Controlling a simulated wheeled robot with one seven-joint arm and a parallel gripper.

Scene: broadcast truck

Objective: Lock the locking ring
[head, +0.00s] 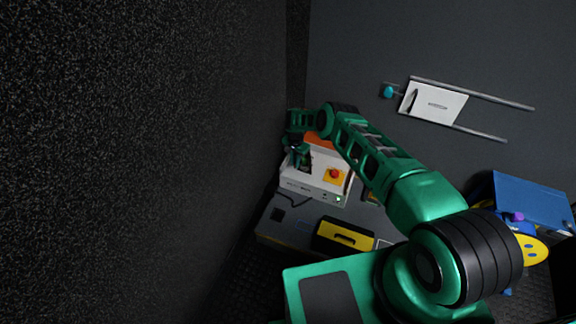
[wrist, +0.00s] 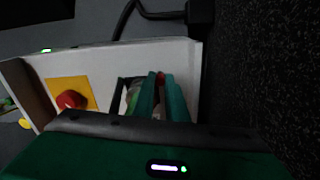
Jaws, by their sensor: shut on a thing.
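A white box (head: 306,187) stands on the bench at the far end of my arm; its white panel (wrist: 112,62) fills much of the wrist view. My gripper (wrist: 161,80) has its two green fingers close together at a dark-framed recess (wrist: 122,88) in that panel. A small reddish part shows between the fingers, and a pale piece lies just left of them. The locking ring is mostly hidden by the fingers, so its turn position cannot be told. In the head view my gripper (head: 302,156) is over the left part of the box, small and partly hidden.
A red button (wrist: 70,99) on a yellow plate is left of the fingers in the wrist view. A dark cable (wrist: 125,18) runs behind the panel. A speckled dark wall (head: 150,150) is close on the left. A yellow case (head: 342,237) lies on the bench before the box.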

